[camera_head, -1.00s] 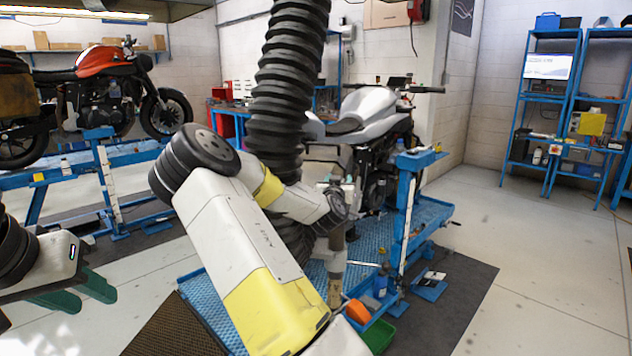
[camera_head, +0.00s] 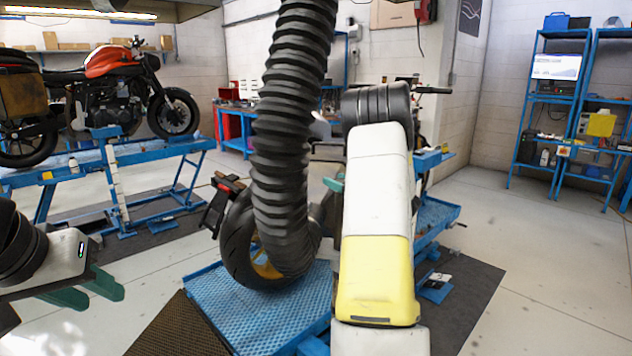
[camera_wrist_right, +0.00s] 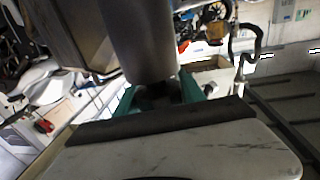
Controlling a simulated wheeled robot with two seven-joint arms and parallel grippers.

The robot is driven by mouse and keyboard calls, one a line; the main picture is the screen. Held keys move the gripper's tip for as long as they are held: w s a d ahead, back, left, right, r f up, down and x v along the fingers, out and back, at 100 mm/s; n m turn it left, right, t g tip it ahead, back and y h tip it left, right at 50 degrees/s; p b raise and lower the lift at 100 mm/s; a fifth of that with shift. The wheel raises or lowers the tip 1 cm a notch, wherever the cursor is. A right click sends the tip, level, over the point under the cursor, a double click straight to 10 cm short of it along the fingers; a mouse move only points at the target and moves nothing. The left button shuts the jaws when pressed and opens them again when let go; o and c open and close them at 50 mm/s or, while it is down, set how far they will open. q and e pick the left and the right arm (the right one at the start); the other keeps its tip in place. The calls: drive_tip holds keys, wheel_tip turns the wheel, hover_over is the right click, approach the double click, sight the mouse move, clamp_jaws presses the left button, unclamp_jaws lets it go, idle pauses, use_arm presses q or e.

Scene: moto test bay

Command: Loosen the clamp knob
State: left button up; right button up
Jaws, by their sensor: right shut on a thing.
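I cannot make out a clamp knob in either view. My right gripper (camera_wrist_right: 160,92) is shut on a dark grey tube-like part (camera_wrist_right: 140,40) in the right wrist view. Its green fingers show on both sides of the tube, and the tube hides their tips. In the head view my right arm hides most of this gripper. A thick black ribbed hose (camera_head: 290,130) hangs down in the head view and bends at its lower end towards my right gripper. My left gripper (camera_head: 85,290) is open and empty at the lower left, its green fingers apart.
A motorcycle's rear wheel (camera_head: 238,245) stands behind the hose on a blue lift platform (camera_head: 225,300). An orange motorcycle (camera_head: 105,85) stands on another lift at left. Blue shelves (camera_head: 550,100) stand at the back right. The floor (camera_head: 545,255) on the right is clear.

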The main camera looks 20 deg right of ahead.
drive_tip(key=shift+s+a+f+n+g+y, duration=0.1)
drive_tip(key=shift+s+a+n+g+y, duration=0.2)
drive_tip(key=shift+n+g+y, duration=1.35)
drive_tip(key=shift+s+a+f+n+g+y, duration=0.15)
drive_tip(key=shift+a+n+g+y, duration=0.15)
drive_tip(key=shift+n+g+y, duration=1.3)
drive_tip(key=shift+s+a+r+n+g+y, duration=0.1)
drive_tip(key=shift+s+a+n+g+y, duration=0.2)
drive_tip(key=shift+n+g+y, duration=1.35)
drive_tip(key=shift+f+m+t+y, duration=0.1)
drive_tip(key=shift+m+t+y, duration=0.3)
drive_tip(key=shift+y, duration=0.1)
drive_tip(key=o, duration=1.4)
drive_tip(key=shift+w, duration=0.1)
drive_tip(key=shift+c, duration=0.2)
drive_tip(key=v, duration=0.7)
drive_tip(key=shift+s+d, duration=0.2)
drive_tip(key=shift+d, duration=0.1)
